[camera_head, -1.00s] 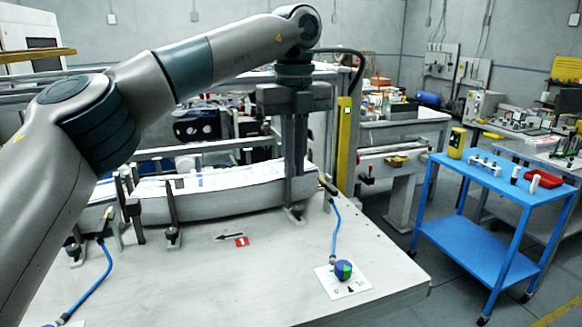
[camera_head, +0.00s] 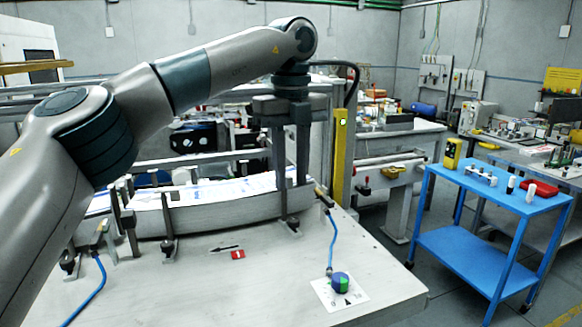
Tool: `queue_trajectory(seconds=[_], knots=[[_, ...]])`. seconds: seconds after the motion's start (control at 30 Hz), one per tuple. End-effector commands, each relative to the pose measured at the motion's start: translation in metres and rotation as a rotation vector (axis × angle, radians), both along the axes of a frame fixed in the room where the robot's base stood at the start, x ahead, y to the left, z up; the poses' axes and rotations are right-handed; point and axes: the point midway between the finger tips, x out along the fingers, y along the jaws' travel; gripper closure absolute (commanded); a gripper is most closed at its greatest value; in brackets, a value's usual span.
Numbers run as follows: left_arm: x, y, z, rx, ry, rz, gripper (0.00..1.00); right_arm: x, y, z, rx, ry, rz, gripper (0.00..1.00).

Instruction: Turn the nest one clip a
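A long label magazine (camera_head: 215,208) with a stack of white labels stands on the light table. Dark upright clips on round feet stand along its front, one at the middle (camera_head: 169,230) and one at the right end (camera_head: 290,224). My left gripper (camera_head: 291,184) points down over the right end of the magazine. Its two dark fingers are at the right-end clip's upper part and hide it. I cannot tell whether they are shut on it. A round blue and green knob (camera_head: 341,282) sits on a white marked card in front. My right gripper is not in view.
A blue hose (camera_head: 333,240) runs from a wooden-handled part at the magazine's right end to the knob. A red tag (camera_head: 238,254) and a black arrow mark the table. A yellow post (camera_head: 340,150) stands close behind right. A blue cart (camera_head: 490,210) stands right.

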Motion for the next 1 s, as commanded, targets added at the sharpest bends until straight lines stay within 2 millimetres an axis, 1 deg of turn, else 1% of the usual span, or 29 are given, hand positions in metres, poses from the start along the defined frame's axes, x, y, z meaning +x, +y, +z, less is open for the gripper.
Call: queue_trajectory(seconds=[0.13,0.27,0.47,0.63,0.7,0.8,0.83,0.9,1.0], knots=[[0.000,0.000,0.002,0.000,0.000,0.000,0.73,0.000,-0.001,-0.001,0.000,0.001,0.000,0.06],[0.000,-0.001,0.010,0.000,-0.001,0.000,0.73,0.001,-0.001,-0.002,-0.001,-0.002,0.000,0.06],[0.000,-0.001,0.036,0.000,-0.001,0.002,0.73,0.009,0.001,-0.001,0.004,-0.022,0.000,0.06],[0.000,-0.001,0.065,0.000,-0.002,0.002,0.73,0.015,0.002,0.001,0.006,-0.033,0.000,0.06],[0.000,-0.001,0.077,0.000,-0.002,0.003,0.73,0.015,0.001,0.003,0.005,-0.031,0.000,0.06],[-0.001,-0.001,0.094,0.000,-0.002,0.002,0.73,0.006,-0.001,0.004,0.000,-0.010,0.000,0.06],[0.000,-0.001,0.104,0.001,-0.003,0.003,0.73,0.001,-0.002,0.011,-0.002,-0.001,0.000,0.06],[0.000,-0.001,0.119,0.001,-0.003,0.002,0.73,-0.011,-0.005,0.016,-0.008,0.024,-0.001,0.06],[0.000,0.000,0.136,0.002,-0.001,0.002,0.73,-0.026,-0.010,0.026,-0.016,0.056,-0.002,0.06]])
